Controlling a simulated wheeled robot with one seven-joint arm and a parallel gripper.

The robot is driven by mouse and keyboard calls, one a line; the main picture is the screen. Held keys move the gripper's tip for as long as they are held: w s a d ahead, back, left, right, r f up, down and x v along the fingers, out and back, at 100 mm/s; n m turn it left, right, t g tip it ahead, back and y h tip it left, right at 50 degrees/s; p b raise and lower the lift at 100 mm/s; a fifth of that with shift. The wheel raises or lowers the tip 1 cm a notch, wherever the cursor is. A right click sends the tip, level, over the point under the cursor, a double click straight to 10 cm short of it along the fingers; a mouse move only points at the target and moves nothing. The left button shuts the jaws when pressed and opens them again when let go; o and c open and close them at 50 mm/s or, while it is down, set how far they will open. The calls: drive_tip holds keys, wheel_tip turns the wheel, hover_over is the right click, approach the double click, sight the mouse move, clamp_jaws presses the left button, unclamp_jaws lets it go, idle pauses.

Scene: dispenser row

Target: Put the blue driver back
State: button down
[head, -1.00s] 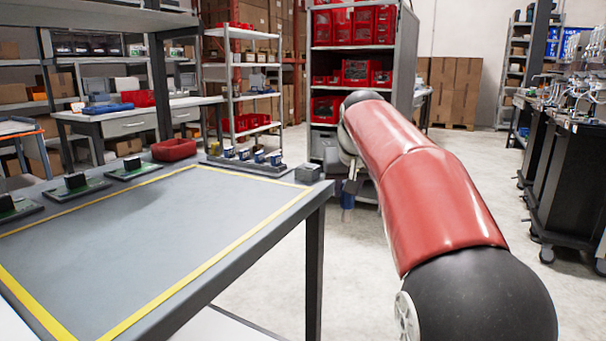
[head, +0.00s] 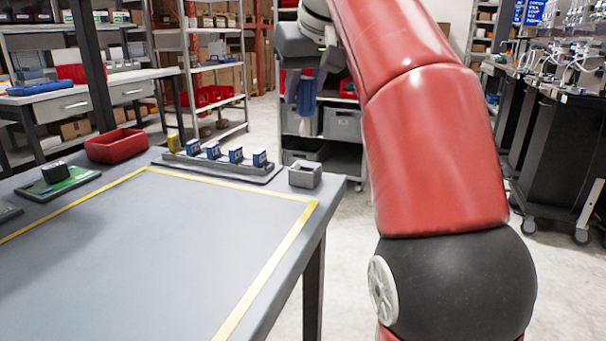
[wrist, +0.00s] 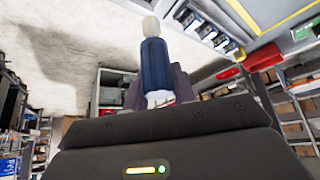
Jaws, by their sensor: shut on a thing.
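The blue driver (head: 306,98) hangs below my gripper (head: 304,84) in the head view, beyond the table's far right corner. My gripper is shut on it. In the wrist view the driver's blue body (wrist: 154,66) with a pale end stands out between the fingers of my gripper (wrist: 152,97). A small grey open-topped block (head: 305,175) sits at the table's far right corner, apart from the driver; it looks like a holder. My red arm covers part of the scene on the right.
The grey table (head: 140,262) has a yellow-taped, mostly clear area. Along its back edge are a tray (head: 262,178) with several small blue and yellow dispensers, a red bin (head: 116,146) and a green board (head: 62,181). Shelves stand behind; dark carts (head: 556,135) stand right.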

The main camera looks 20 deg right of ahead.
sight(308, 134)
wheel_tip(308, 134, down, 10)
drive_tip(key=shift+r+b, duration=0.1)
drive_tip(key=shift+b, duration=0.85)
drive_tip(key=c, duration=1.2)
unclamp_jaws()
drive_tip(key=shift+c, duration=0.2)
drive_tip(key=shift+o, duration=0.5)
drive_tip(key=shift+r, duration=0.1)
drive_tip(key=shift+f+b, duration=0.3)
drive_tip(key=shift+b, duration=0.15)
drive_tip(key=p+v, duration=0.1)
drive_tip(key=v, duration=0.7)
drive_tip(key=shift+p, duration=0.35)
